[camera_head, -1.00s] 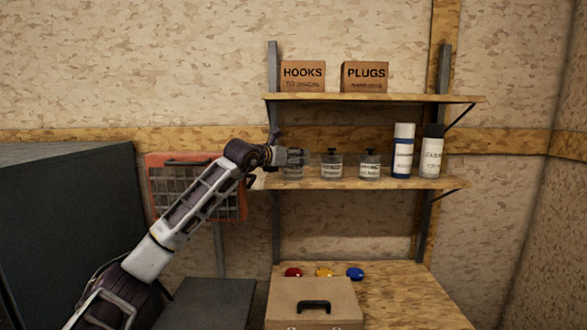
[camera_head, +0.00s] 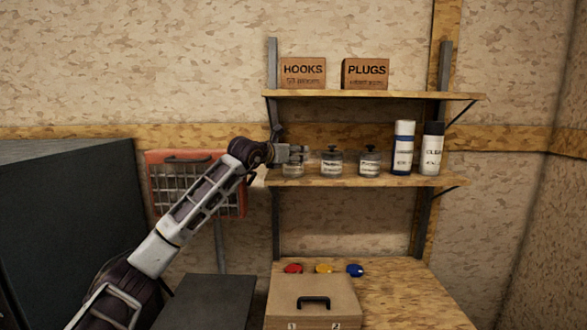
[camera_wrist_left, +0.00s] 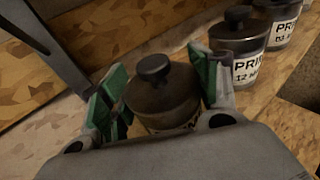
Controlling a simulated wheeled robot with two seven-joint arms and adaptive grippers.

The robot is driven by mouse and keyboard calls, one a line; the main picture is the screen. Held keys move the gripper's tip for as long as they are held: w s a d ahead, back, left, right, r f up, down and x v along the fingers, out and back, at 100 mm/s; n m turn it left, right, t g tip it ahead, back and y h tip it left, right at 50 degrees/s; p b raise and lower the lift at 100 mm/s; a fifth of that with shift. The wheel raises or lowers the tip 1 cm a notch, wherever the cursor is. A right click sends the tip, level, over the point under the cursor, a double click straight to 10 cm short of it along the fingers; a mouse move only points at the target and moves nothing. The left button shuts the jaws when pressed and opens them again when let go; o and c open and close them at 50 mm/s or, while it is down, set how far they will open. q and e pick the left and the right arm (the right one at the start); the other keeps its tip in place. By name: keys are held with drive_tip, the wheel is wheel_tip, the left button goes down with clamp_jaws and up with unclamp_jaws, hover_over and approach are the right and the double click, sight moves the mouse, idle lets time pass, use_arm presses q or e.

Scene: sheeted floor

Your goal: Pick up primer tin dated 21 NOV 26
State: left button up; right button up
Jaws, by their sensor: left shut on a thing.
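Three primer tins with dark knobbed lids and white labels stand on the lower shelf. My left gripper (camera_head: 298,154) is at the leftmost tin (camera_head: 292,170). In the left wrist view the green-padded fingers of this gripper (camera_wrist_left: 160,85) are shut on that tin (camera_wrist_left: 160,100), one on each side. Its label is mostly hidden, so I cannot read its date. The middle tin (camera_head: 332,163) also shows in the left wrist view (camera_wrist_left: 238,45), its label partly reading "PRI" and "12". The right tin (camera_head: 369,162) reads "PRI" and seemingly "03" there (camera_wrist_left: 278,25). My right gripper is out of view.
Two spray cans (camera_head: 403,148) (camera_head: 431,150) stand at the right of the lower shelf (camera_head: 390,181). HOOKS (camera_head: 303,73) and PLUGS (camera_head: 365,73) boxes sit on the shelf above. A grey upright (camera_head: 273,90) is close by the gripper. A red-framed basket (camera_head: 180,157) hangs left.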

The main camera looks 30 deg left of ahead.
use_arm(q)
drive_tip(key=c, duration=0.7)
drive_tip(key=shift+r, duration=0.1)
drive_tip(key=shift+c, duration=0.8)
drive_tip(key=shift+s+d+r, duration=0.15)
drive_tip(key=shift+s+r, duration=0.15)
wheel_tip(320, 180, up, 2)
wheel_tip(320, 180, up, 6)
drive_tip(key=shift+f, duration=0.1)
drive_tip(key=shift+r, duration=1.5)
drive_tip(key=s+d+b, duration=0.1)
drive_tip(key=s+d, duration=0.2)
drive_tip(key=s, duration=0.2)
drive_tip(key=s+d+b, duration=0.1)
drive_tip(key=s+d, duration=0.2)
drive_tip(key=s, duration=0.3)
drive_tip(key=s+d+b, duration=0.2)
drive_tip(key=s+d, duration=0.2)
drive_tip(key=s, duration=0.1)
drive_tip(key=shift+s, duration=0.25)
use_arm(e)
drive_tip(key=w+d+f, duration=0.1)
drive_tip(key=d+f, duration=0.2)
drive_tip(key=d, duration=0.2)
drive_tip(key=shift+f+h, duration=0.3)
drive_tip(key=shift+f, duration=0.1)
